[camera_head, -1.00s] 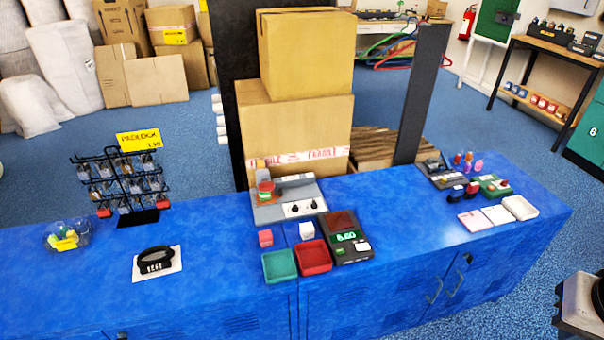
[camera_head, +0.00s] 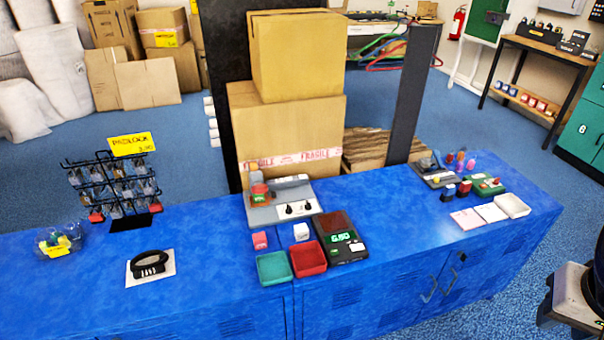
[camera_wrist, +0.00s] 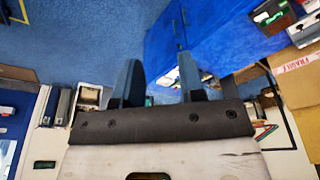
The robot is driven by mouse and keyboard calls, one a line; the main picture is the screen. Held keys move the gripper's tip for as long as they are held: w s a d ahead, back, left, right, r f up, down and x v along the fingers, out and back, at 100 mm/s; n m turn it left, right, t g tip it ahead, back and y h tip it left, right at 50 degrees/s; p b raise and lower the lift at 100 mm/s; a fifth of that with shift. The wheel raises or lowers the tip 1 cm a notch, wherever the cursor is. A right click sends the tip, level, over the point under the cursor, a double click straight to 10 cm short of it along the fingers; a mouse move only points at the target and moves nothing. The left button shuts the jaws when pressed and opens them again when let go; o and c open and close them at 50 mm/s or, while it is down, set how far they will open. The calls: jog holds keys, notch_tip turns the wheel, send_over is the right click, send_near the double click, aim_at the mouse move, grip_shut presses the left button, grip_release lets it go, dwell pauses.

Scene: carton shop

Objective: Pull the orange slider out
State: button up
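On the blue counter in the head view stands a grey device (camera_head: 262,215) with black knobs on a white panel. A small orange-red part (camera_head: 259,192) with some green on it sits at its left side. It may be the orange slider, but it is too small to be sure. My gripper (camera_wrist: 159,62) shows in the wrist view with its two dark fingers apart and nothing between them. It points across the floor towards the blue counter front, well away from the grey device. Part of my arm shows at the right edge of the head view.
Large cartons (camera_head: 285,125) rise behind. Small goods (camera_head: 485,187) lie right.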

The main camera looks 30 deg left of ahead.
jog(key=shift+o, duration=0.4)
jog(key=w+a+r+m, duration=0.1)
jog(key=w+a, duration=0.4)
jog(key=w, duration=0.5)
jog(key=shift+a+r+g+y, duration=0.2)
jog(key=shift+r+g+y, duration=0.15)
jog(key=shift+r, duration=0.35)
jog(key=w+a+f+m+g+y, duration=0.1)
jog(key=w+a+f+m, duration=0.15)
jog(key=w+a, duration=0.75)
jog(key=w+a+f+m+g, duration=0.1)
jog(key=w+a+f, duration=0.3)
jog(key=w+a, duration=0.7)
jog(key=w+a+f+m+g+y, duration=0.1)
jog(key=w+a+f, duration=0.2)
jog(key=w+a, duration=0.7)
jog(key=a+f+m, duration=0.1)
jog(key=a+f, duration=0.6)
jog(key=a, duration=0.4)
jog(key=a+f+m+g, duration=0.1)
jog(key=a+f, duration=0.7)
jog(key=a, duration=0.4)
jog(key=a+f+m+g, duration=0.1)
jog(key=a+f, duration=0.6)
jog(key=a, duration=0.4)
jog(key=shift+s+a+f, duration=0.2)
jog(key=shift+f, duration=0.05)
jog(key=shift+y, duration=0.25)
jog(key=shift+f, duration=0.1)
